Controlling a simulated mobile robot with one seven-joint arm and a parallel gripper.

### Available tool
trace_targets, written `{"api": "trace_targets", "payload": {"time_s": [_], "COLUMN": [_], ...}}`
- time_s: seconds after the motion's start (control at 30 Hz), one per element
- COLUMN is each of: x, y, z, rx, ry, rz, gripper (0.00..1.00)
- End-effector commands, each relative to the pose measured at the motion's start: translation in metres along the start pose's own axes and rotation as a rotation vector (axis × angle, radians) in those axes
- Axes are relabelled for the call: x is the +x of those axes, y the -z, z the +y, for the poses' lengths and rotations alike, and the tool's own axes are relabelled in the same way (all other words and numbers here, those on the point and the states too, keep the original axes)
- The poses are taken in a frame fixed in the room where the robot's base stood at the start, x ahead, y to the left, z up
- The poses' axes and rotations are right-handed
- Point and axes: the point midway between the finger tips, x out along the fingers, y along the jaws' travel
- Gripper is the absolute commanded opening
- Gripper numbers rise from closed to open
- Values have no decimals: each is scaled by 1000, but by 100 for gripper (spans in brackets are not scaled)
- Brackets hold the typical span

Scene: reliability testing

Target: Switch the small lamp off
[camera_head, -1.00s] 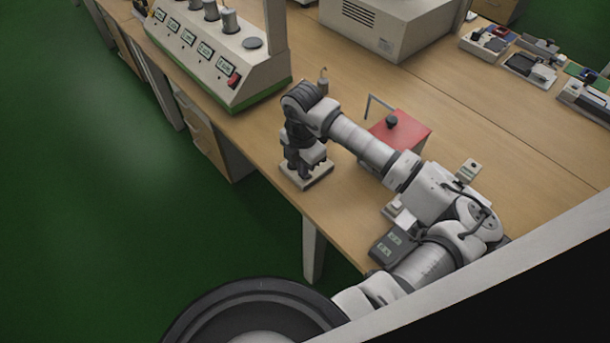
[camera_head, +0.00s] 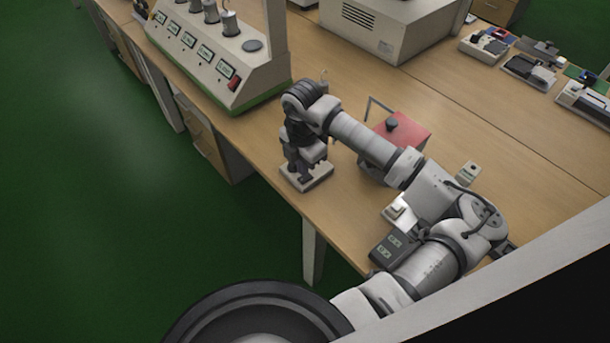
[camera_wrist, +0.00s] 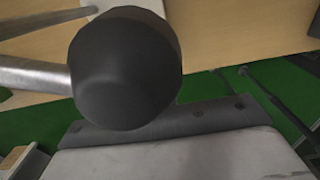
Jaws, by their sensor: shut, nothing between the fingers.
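My gripper (camera_head: 304,176) points down over a small beige block (camera_head: 318,180) near the front edge of the bench. Its fingers are shut and empty, low over the block; I cannot tell whether they touch it. The block looks like the base of the small lamp, but my arm hides much of it. A thin post tip (camera_head: 323,77) shows behind my arm. In the wrist view, a dark rounded head (camera_wrist: 125,68) on a metal rod (camera_wrist: 35,76) fills the middle, probably the lamp head. The fingertips and any switch are hidden there. I cannot tell whether the lamp is lit.
A red-topped box (camera_head: 412,131) with a dark knob stands right of the block, behind my arm. A beige instrument (camera_head: 190,52) with several displays and a red switch stands at left. A large beige machine (camera_head: 385,32) stands behind. Bare bench lies between them.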

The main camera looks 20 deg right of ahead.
Motion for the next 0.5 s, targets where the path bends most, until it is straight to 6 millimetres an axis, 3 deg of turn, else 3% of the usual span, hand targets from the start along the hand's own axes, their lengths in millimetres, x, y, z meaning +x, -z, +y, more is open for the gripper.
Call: {"api": "trace_targets", "payload": {"time_s": [0.5], "x": [-44], "y": [0], "z": [0], "rx": [0], "ry": [-1], "rz": [0], "gripper": [0]}}
